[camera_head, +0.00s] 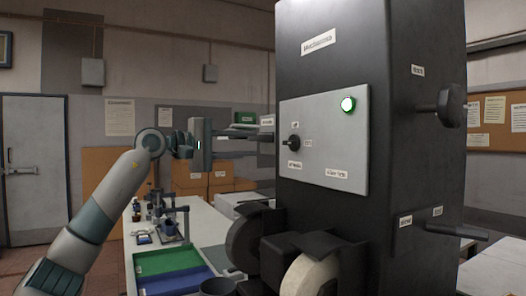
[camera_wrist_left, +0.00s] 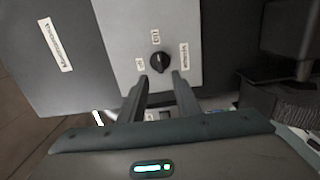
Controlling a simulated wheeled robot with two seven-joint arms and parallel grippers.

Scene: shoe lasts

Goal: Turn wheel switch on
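The wheel switch is a small black rotary knob (camera_head: 294,142) on the light grey panel of a tall black machine. Small labels stand around it; one reads like "off" and another like "on". In the left wrist view the knob (camera_wrist_left: 160,62) sits just beyond and between my fingertips. My left gripper (camera_head: 268,134) points at the panel from the left, at about the knob's height. Its two fingers are apart with nothing between them in the wrist view (camera_wrist_left: 159,84). I cannot see any contact with the knob. My right gripper is not in view.
A dark handwheel (camera_head: 447,105) and a lever (camera_head: 455,230) stick out from the machine's right side. Grinding wheels (camera_head: 310,274) sit low in front. A bench with a green tray (camera_head: 167,259) stands at left.

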